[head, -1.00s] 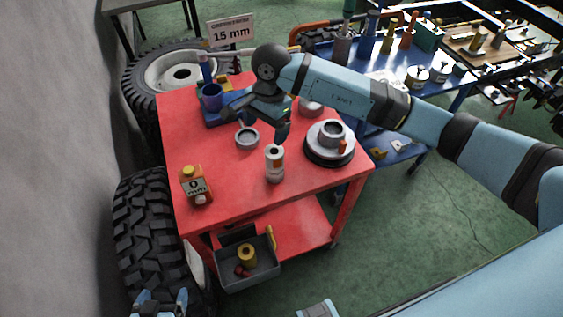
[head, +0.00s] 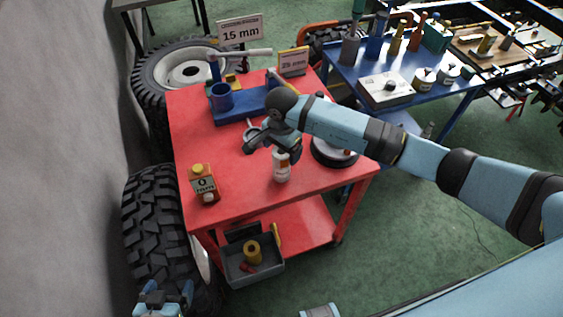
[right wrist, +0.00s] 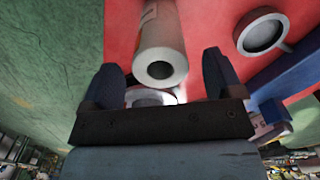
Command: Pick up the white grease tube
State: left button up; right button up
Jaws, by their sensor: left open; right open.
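The white grease tube (head: 281,168) stands upright on the red cart top (head: 240,200), near its front edge. It has an orange mark, and its top is partly hidden by my right gripper. In the right wrist view the tube (right wrist: 160,40) shows its round open end towards the camera, just ahead of the fingers. My right gripper (head: 283,150) is open right at the tube's top; its fingers (right wrist: 160,76) lie on either side of the tube's end in the wrist view. I cannot tell whether they touch it. My left gripper (head: 164,298) is open and empty at the bottom left.
An orange bottle (head: 204,184) stands left of the tube. A dark round base (head: 335,153) stands close on the right, partly covered by my arm. A metal ring (right wrist: 262,32) and a blue fixture (head: 238,104) lie behind. A grey bin (head: 252,262) sits below.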

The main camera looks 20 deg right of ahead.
jog(key=shift+f, duration=1.2)
jog(key=c, duration=1.4)
jog(key=shift+r, duration=0.1)
